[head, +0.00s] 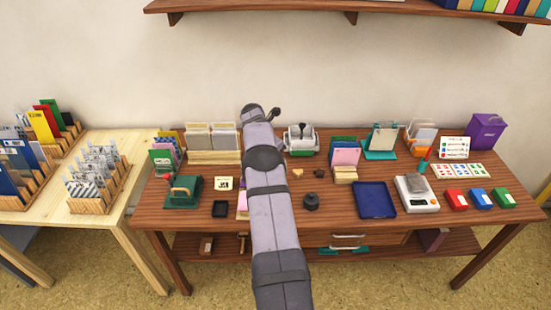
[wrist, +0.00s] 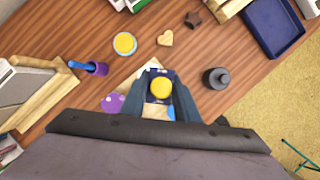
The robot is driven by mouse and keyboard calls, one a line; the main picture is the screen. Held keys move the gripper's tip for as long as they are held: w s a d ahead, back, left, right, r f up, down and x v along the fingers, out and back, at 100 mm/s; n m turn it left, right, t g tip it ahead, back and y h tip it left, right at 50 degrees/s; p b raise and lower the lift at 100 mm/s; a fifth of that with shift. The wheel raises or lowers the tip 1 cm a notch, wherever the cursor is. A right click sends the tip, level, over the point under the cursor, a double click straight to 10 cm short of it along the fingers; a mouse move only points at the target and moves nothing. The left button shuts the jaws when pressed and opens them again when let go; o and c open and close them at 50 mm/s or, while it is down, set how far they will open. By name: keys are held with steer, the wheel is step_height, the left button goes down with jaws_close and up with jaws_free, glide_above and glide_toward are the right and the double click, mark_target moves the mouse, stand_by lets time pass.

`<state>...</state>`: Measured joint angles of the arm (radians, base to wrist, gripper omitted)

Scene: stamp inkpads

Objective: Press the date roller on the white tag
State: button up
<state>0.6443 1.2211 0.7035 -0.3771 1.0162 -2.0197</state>
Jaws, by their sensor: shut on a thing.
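My gripper (wrist: 160,98) shows in the wrist view, its two dark fingers shut on the date roller (wrist: 160,86), a small dark blue piece with a round yellow top. A pale, flat piece (wrist: 151,64), perhaps the white tag, shows partly beyond the roller; the fingers and roller hide much of it. A cream and light blue patch shows between the fingers, below the yellow top. I cannot tell whether the roller touches the surface beneath. In the head view my arm hides the gripper and this spot.
A black bottle (wrist: 216,78) stands right of my gripper. A purple pot (wrist: 97,68) and a yellow round pad (wrist: 124,44) are left and beyond. A wooden heart (wrist: 165,38) lies ahead.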

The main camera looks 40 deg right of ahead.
steer(key=shift+f, duration=0.1)
steer(key=shift+f+b, duration=2.4)
steer(key=shift+f, duration=0.45)
steer(key=shift+f+b, duration=0.3)
steer(key=shift+f, duration=0.35)
steer(key=shift+r, duration=0.15)
steer(key=shift+r+p, duration=2.65)
steer(key=shift+r, duration=0.8)
